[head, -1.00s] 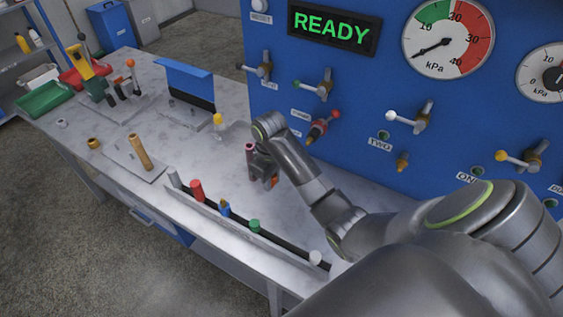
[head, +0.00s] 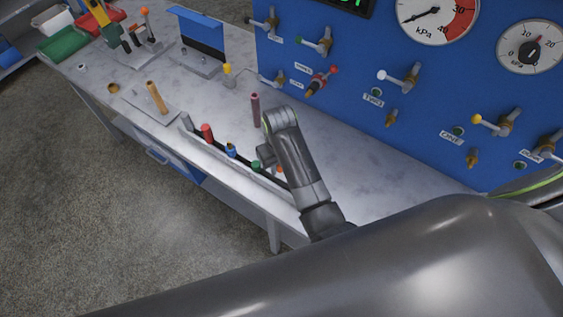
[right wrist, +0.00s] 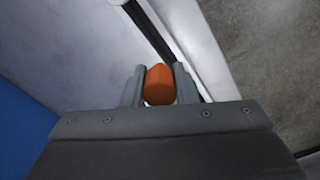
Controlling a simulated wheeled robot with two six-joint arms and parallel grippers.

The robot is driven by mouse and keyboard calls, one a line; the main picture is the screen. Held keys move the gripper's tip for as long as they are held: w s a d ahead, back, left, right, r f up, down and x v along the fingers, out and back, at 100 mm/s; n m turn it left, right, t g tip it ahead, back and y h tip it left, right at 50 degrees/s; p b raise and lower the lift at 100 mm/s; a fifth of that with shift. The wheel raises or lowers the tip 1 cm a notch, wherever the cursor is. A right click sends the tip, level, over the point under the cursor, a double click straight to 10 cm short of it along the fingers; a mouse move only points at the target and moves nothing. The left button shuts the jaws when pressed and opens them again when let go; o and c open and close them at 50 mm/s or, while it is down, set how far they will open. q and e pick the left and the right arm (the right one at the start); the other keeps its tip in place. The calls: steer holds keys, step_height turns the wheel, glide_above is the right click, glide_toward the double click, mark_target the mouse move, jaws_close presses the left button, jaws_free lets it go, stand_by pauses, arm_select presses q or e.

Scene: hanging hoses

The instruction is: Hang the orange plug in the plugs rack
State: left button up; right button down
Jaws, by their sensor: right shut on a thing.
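The plugs rack (head: 218,154) is a long pale rail with a dark slot along the bench's front edge. It holds a grey plug (head: 186,121), a red plug (head: 207,132), a blue plug (head: 231,149) and a green plug (head: 256,166). My right gripper (head: 270,158) is over the right part of the rack, by the green plug. In the right wrist view the orange plug (right wrist: 159,86) sits between its two fingers, with the slot beyond. The orange plug barely shows in the head view. My left gripper is not in view.
A dark red upright post (head: 255,110) stands just behind my right gripper. A tan post (head: 157,97) stands on a plate to the left. The blue panel (head: 345,115) with valves and gauges rises behind. The bench right of my gripper is clear.

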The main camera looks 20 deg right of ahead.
mark_target(280, 178)
steer(key=shift+f+b, duration=1.3)
steer(key=shift+f, duration=1.55)
steer(key=shift+p, duration=0.5)
steer(key=shift+p, duration=0.5)
steer(key=shift+p, duration=0.35)
steer(key=shift+f+b, duration=0.45)
steer(key=shift+f, duration=0.5)
steer(key=c, duration=1.1)
jaws_free()
